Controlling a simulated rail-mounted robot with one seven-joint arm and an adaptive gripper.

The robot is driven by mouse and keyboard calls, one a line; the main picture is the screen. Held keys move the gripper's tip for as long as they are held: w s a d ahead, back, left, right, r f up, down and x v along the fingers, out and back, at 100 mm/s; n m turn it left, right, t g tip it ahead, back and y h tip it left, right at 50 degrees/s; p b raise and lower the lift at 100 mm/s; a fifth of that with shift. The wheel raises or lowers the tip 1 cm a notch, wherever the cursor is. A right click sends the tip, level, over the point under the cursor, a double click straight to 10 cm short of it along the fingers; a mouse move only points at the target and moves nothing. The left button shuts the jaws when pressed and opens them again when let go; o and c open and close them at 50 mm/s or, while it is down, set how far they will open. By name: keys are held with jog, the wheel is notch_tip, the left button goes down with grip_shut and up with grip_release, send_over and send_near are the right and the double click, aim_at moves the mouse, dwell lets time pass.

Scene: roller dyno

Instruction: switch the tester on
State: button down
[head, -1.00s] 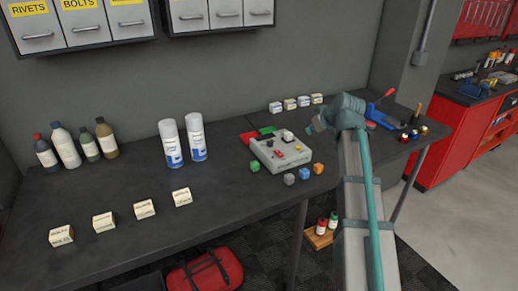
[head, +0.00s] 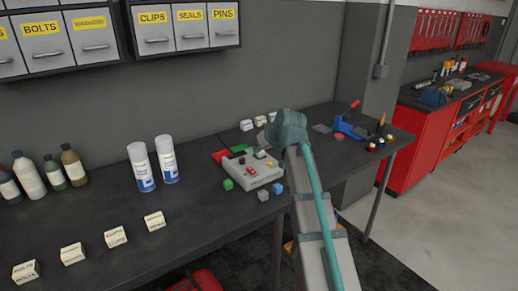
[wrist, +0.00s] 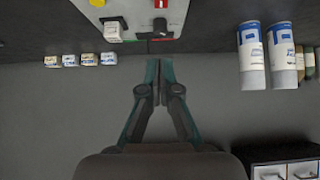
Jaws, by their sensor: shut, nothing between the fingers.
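The tester (head: 255,174) is a light grey box on the dark bench in the head view, with red and dark controls on top. In the wrist view the tester's panel (wrist: 137,8) is cut off by the top edge. It shows a red control (wrist: 160,4), a black lever-like part (wrist: 160,28) and a white block-shaped part (wrist: 113,31). I cannot tell the switch's state. My gripper (wrist: 157,86) is shut and empty, its fingertips just short of the panel's edge in the picture. In the head view my arm mostly hides it.
A blue tool with a red handle (head: 345,124) stands to the right.

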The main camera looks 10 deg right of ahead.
jog(key=p, duration=0.1)
send_over(251, 169)
notch_tip(251, 169, down, 4)
jog(key=shift+s+f, duration=0.1)
jog(key=shift+f, duration=0.15)
notch_tip(251, 169, down, 3)
jog(key=shift+f+p, duration=0.1)
jog(key=shift+p, duration=0.5)
jog(key=shift+f, duration=0.7)
jog(key=shift+w+p, duration=0.2)
jog(key=shift+p, duration=0.1)
jog(key=shift+f, duration=0.2)
jog(key=shift+s, duration=0.15)
jog(key=shift+s+d+r, duration=0.2)
jog(key=shift+s+d, duration=0.05)
jog(key=shift+s, duration=0.4)
